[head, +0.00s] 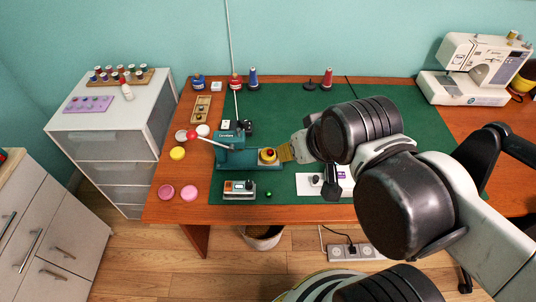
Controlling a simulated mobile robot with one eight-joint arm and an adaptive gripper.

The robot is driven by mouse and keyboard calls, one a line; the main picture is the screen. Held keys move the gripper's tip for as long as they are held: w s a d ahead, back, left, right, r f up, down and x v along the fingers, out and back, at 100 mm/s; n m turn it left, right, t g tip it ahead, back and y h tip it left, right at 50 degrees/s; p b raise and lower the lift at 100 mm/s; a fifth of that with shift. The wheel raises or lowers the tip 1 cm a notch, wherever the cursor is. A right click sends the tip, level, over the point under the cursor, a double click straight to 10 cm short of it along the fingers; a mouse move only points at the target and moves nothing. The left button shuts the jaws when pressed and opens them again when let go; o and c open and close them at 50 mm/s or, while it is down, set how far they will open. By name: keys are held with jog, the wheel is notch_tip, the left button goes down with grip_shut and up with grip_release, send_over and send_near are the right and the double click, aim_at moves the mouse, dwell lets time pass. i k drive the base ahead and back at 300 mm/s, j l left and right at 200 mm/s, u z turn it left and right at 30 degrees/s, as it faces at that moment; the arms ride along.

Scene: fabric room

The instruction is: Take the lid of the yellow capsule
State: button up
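A small round yellow piece with a dark red centre (268,155) sits at the right end of the teal hand press (233,150). It looks like part of the yellow capsule, but it is too small to tell whether it is lid or base. A flat yellow disc (177,153) lies on the bare wood left of the press. My gripper (284,153) reaches in from the right, its yellowish fingers just right of the piece on the press. I cannot tell whether they touch it or how far apart they are.
Pink discs (188,193) and white discs (203,130) lie left of the press, whose red-knobbed lever (192,134) points left. A small device (239,189) stands in front. Thread spools (253,79) line the back. The green mat (300,97) is mostly clear behind my arm.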

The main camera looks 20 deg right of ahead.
aim_at(176, 152)
jog(key=j+z, duration=0.2)
jog(key=j, duration=0.65)
jog(key=j+z, duration=0.2)
jog(key=j, duration=0.6)
jog(key=k+j+z, duration=0.2)
jog(key=j, duration=0.65)
jog(key=i, duration=0.05)
